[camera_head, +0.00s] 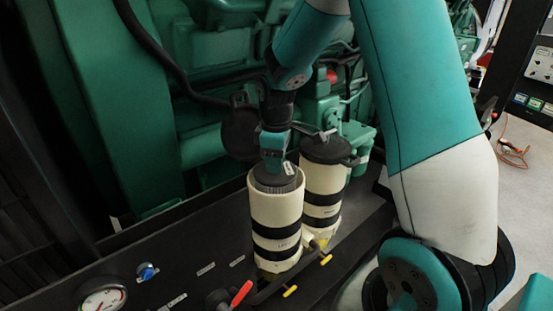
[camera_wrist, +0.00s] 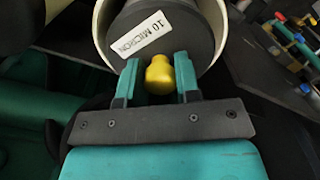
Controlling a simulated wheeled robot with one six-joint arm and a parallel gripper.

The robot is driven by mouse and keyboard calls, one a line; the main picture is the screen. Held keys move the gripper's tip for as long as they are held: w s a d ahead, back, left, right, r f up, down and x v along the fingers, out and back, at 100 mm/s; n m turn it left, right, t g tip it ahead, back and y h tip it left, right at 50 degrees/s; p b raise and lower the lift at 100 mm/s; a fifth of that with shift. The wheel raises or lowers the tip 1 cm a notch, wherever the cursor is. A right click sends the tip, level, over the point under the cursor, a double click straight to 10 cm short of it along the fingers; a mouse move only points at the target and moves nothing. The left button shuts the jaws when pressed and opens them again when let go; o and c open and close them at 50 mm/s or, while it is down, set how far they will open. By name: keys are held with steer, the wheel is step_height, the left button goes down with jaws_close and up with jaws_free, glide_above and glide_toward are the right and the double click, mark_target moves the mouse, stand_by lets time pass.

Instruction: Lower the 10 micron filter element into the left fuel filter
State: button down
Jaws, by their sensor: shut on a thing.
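The left fuel filter (camera_head: 275,222) is a cream cylinder with black bands, its top open. The 10 micron filter element (camera_head: 276,180) is dark and pleated, and stands in its mouth. Its top and a short band of pleats show above the rim; the rest is hidden inside. In the wrist view the element's dark end cap (camera_wrist: 185,38) bears a "10 MICRON" label, with the cream rim (camera_wrist: 226,35) curving around it. My gripper (camera_wrist: 159,72) is shut on the element's yellow knob (camera_wrist: 159,77). In the head view my gripper (camera_head: 274,150) comes down from above.
A second cream filter (camera_head: 322,185) stands close on the right with its black lid on. A round black lid (camera_head: 240,133) stands swung open behind the left filter. A red-handled valve (camera_head: 242,293), yellow taps (camera_head: 290,291) and a gauge (camera_head: 103,300) sit low in front.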

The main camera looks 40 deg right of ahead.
steer(key=c, duration=0.8)
jaws_free()
steer(key=shift+o, duration=0.2)
step_height(320, 180, up, 18)
steer(key=b, duration=0.2)
steer(key=shift+f+b, duration=0.25)
steer(key=shift+b, duration=0.15)
steer(key=s+a+f+y+b, duration=0.1)
steer(key=s+a+f, duration=0.4)
steer(key=s+a, duration=0.6)
steer(key=s+a+f+y+b, duration=0.1)
steer(key=s+a+f+y, duration=0.2)
steer(key=s+a, duration=0.8)
step_height(320, 180, down, 2)
steer(key=shift+s+a+f+m, duration=0.1)
steer(key=shift+s+a+m, duration=0.05)
steer(key=shift+m, duration=0.25)
